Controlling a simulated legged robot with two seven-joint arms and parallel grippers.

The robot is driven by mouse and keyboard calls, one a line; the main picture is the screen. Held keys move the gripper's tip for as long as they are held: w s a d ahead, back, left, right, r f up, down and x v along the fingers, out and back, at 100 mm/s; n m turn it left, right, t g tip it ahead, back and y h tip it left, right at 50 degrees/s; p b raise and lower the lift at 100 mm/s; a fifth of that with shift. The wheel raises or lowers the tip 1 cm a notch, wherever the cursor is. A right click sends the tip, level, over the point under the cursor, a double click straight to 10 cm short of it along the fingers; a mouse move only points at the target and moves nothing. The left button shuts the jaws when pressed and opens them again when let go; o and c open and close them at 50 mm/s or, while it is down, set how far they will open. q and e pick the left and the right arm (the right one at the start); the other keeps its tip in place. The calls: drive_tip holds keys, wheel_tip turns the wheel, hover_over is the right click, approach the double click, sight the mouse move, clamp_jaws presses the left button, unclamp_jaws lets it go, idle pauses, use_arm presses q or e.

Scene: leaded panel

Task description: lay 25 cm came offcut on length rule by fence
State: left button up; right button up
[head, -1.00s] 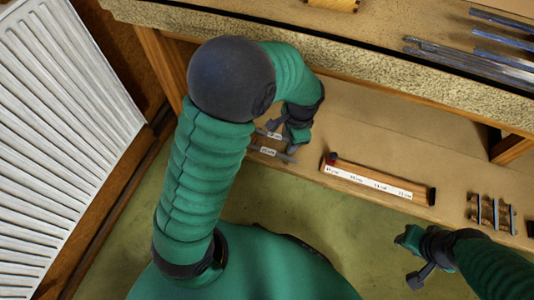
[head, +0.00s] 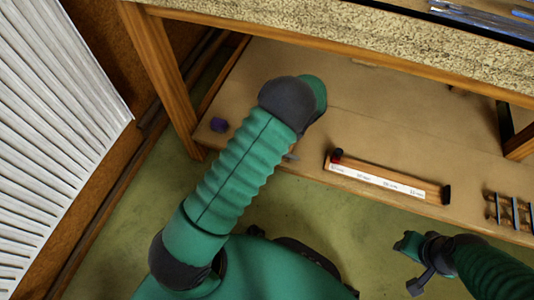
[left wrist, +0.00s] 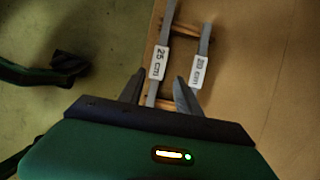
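In the left wrist view my left gripper (left wrist: 160,85) is open. Its two fingers stand either side of the lower part of a grey came strip labelled 25 cm (left wrist: 160,62), not closed on it. A second labelled came (left wrist: 201,68) lies to its right; both rest across wooden bars. In the head view my left arm hides the left gripper and nearly all of these cames. The length rule (head: 388,184), a wooden strip with a white marked face, lies on the shelf to the right. It has a red piece (head: 337,155) at its left end and a dark block (head: 446,194) at its right end. My right gripper (head: 413,263) is over the floor, away from the rule.
The brown shelf (head: 350,115) is mostly bare behind the rule. A speckled bench top (head: 330,38) overhangs it, with a wooden leg (head: 165,80) at left. A rack with several short strips (head: 514,212) stands at right. A purple object (head: 219,125) lies at the shelf's left.

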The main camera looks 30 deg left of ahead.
use_arm(q)
drive_tip(key=b+x, duration=0.2)
drive_tip(key=x, duration=0.1)
drive_tip(key=b+x, duration=0.2)
drive_tip(key=b, duration=0.1)
drive_tip(key=shift+s+a+f, duration=0.25)
drive_tip(key=shift+a+f, duration=0.15)
drive_tip(key=shift+r, duration=0.2)
clamp_jaws()
